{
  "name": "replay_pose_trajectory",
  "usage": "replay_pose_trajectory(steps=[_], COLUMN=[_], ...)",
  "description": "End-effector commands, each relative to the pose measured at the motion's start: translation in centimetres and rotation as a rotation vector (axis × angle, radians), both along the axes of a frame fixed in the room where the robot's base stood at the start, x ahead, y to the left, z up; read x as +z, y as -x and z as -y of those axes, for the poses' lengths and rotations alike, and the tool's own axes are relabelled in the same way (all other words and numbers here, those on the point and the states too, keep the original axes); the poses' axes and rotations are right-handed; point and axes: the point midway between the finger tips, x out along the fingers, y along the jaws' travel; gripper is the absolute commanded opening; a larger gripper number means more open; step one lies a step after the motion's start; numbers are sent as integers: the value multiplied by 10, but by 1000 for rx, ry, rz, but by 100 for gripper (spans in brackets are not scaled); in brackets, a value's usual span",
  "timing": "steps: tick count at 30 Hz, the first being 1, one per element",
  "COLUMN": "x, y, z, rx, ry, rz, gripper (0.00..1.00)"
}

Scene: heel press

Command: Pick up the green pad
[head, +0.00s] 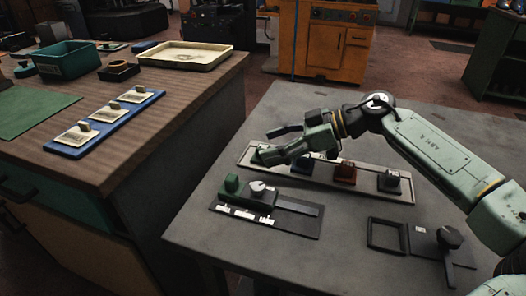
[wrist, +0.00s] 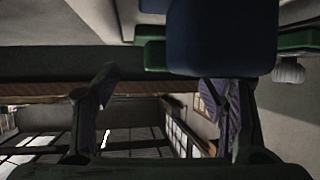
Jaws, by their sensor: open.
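The green pad (head: 260,153) is at the left end of a long pale tray (head: 322,187) on the grey table, partly hidden by my gripper. My gripper (head: 268,145) is open and reaches left over the tray's left part, its fingers close to the green pad. I cannot tell whether they touch it. In the wrist view the two fingers of my gripper (wrist: 160,88) stand apart with no object seen between them. A dark blue block (wrist: 222,38) fills the upper middle there, with green parts (wrist: 297,41) beside it.
The tray also holds a blue pad (head: 302,164), a red-brown pad (head: 345,173) and a grey pad (head: 390,182). A square frame (head: 388,236) lies at right. A wooden bench (head: 120,165) is at left.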

Motion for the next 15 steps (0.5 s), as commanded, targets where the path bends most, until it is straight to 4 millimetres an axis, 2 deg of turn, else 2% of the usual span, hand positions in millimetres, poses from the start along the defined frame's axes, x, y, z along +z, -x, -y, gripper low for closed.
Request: replay_pose_trajectory(steps=[3, 11, 15], x=[-6, -8, -8], y=[-1, -2, -2], z=[-12, -14, -14], rx=[1, -1, -1], ry=[0, 0, 0], rz=[-2, 0, 0], gripper=[66, 66, 58])
